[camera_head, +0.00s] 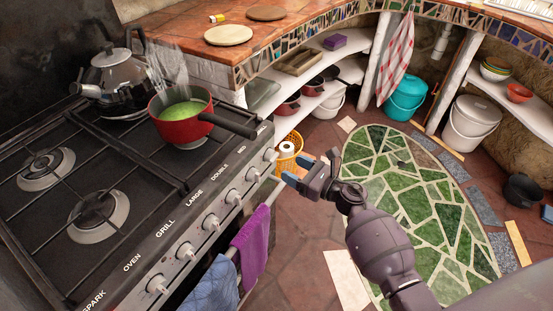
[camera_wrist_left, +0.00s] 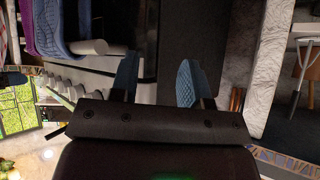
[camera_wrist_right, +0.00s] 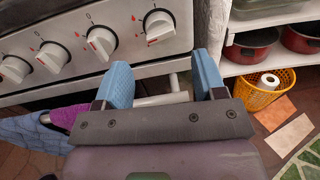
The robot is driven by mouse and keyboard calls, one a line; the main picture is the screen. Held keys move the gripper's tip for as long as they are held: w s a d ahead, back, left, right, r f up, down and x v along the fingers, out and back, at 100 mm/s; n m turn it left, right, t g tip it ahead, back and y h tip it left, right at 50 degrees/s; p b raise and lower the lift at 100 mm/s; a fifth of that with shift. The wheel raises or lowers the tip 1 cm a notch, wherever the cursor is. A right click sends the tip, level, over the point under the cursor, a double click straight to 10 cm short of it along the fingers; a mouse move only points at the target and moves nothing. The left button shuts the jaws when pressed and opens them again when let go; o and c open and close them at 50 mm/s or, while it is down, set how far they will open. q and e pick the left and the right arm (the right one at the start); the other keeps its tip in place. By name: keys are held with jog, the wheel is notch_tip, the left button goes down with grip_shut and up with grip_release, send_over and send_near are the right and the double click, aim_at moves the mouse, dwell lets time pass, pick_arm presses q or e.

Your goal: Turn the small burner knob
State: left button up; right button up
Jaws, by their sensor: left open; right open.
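The stove's front panel carries a slanting row of white knobs. The knob at the far end (camera_head: 270,155) sits below a label too small to read, so I cannot confirm that it is the small burner knob. In the right wrist view the rightmost knob (camera_wrist_right: 158,25) is ahead of the fingers. My right gripper (camera_head: 298,171) is open and empty, in front of the panel's far end and apart from the knobs. Its spread blue fingers (camera_wrist_right: 163,78) show in the right wrist view. My left gripper (camera_wrist_left: 157,80) is open and empty, seen only in the left wrist view.
A red pot (camera_head: 184,130) of green liquid steams on the far burner, its black handle reaching over the panel. A kettle (camera_head: 120,75) stands behind it. A purple towel (camera_head: 252,245) and blue cloth (camera_head: 210,287) hang below the knobs. A yellow basket (camera_head: 287,160) stands beyond the stove.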

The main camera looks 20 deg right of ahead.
aim_at(276, 159)
jog(key=x, duration=0.5)
jog(key=shift+w, duration=0.1)
jog(key=shift+w+a, duration=0.4)
jog(key=shift+w, duration=0.1)
jog(key=shift+c, duration=0.2)
jog(key=c, duration=0.8)
jog(key=shift+c, duration=0.2)
